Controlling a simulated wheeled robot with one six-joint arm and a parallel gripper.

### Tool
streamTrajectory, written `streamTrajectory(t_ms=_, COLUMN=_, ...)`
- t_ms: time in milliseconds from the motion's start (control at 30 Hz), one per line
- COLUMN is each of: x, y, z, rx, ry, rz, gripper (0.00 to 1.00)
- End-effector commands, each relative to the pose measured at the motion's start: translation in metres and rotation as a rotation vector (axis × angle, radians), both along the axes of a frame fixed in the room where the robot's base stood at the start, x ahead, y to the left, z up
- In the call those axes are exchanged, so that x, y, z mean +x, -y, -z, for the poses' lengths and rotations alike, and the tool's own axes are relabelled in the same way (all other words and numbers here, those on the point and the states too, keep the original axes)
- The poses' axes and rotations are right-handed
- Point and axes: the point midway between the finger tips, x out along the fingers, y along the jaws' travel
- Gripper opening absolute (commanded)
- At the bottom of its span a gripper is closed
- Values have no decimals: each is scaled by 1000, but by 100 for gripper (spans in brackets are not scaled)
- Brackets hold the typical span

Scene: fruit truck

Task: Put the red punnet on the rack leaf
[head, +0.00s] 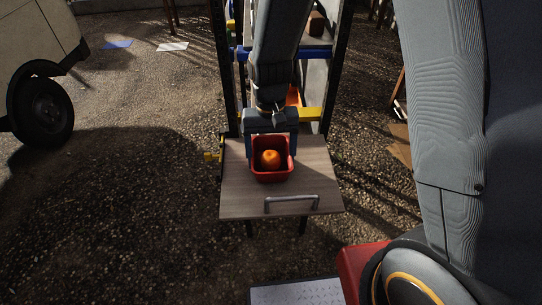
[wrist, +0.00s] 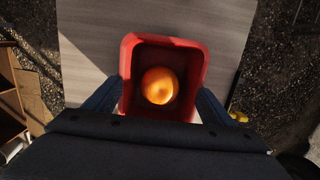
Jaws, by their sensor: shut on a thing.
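The red punnet (head: 272,177) is a small square tub with one orange fruit (head: 270,158) inside. It is over the rack leaf (head: 318,180), a flat wood-coloured board with a grey handle at its front edge. My gripper (head: 272,150) is shut on the punnet, one finger on each side. In the wrist view the punnet (wrist: 193,58) sits between my fingers, with the leaf (wrist: 86,50) beneath it. The punnet is upright. Whether its base touches the leaf or hangs just above it, I cannot tell.
Behind the leaf stands the rack with dark posts, a blue bar (head: 312,52) and yellow brackets (head: 310,114). A pale vehicle (head: 38,40) is at the far left. A wooden crate (wrist: 10,95) shows at the left of the wrist view. The leaf is bare around the punnet.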

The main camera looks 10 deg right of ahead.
Motion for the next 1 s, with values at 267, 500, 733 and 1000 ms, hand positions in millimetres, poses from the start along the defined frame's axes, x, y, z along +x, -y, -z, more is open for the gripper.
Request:
streamTrajectory(t_ms=267, x=0, y=0, z=2, rx=0, ry=0, rz=0, gripper=90)
streamTrajectory(t_ms=500, x=0, y=0, z=2, rx=0, ry=0, rz=0, gripper=95)
streamTrajectory(t_ms=733, x=2, y=0, z=-7, rx=1, ry=2, rz=0, gripper=95)
streamTrajectory(t_ms=1000, x=8, y=0, z=-52, rx=2, ry=7, rz=0, gripper=95)
